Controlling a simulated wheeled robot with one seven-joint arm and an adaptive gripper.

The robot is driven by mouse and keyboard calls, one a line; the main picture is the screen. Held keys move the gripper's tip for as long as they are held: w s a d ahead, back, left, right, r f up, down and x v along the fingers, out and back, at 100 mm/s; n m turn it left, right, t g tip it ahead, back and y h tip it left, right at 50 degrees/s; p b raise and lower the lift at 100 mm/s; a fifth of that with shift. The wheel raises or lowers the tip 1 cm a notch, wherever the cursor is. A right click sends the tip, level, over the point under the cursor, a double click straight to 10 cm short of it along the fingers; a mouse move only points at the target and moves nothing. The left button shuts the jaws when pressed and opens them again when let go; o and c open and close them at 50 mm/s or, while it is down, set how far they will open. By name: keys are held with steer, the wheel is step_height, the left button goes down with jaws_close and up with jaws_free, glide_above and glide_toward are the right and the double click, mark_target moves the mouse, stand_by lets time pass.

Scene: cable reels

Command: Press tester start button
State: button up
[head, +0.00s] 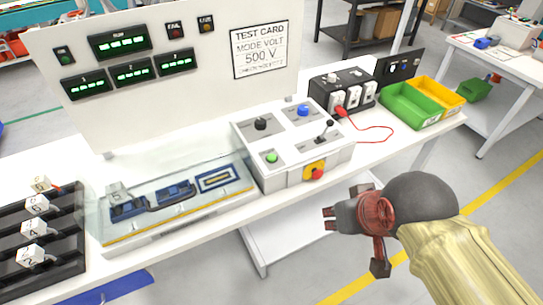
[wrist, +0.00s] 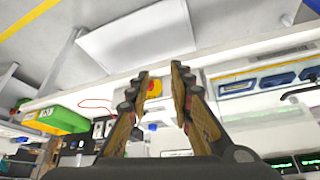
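The tester control box (head: 290,150) is a white console on the bench. A green button (head: 271,157) sits at its front left, with a black knob (head: 261,123) and a blue button (head: 303,110) behind. A black lever (head: 324,131) is at its right. A red stop button on yellow (head: 315,172) is on its front face. My gripper (head: 335,219) is in front of the box, to the right and apart from it. In the wrist view my gripper (wrist: 160,72) is open and empty, with the red-and-yellow stop button (wrist: 154,88) beyond the fingers. I cannot make out the green button there.
A clear-covered fixture (head: 175,200) with blue connectors is left of the box. A display panel with a test card (head: 260,50) stands behind. Black socket unit (head: 343,92), red cable (head: 375,137), green bin (head: 410,106) and yellow bin (head: 438,95) are right. Floor around my gripper is clear.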

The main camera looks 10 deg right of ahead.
jaws_close()
stand_by(1.3)
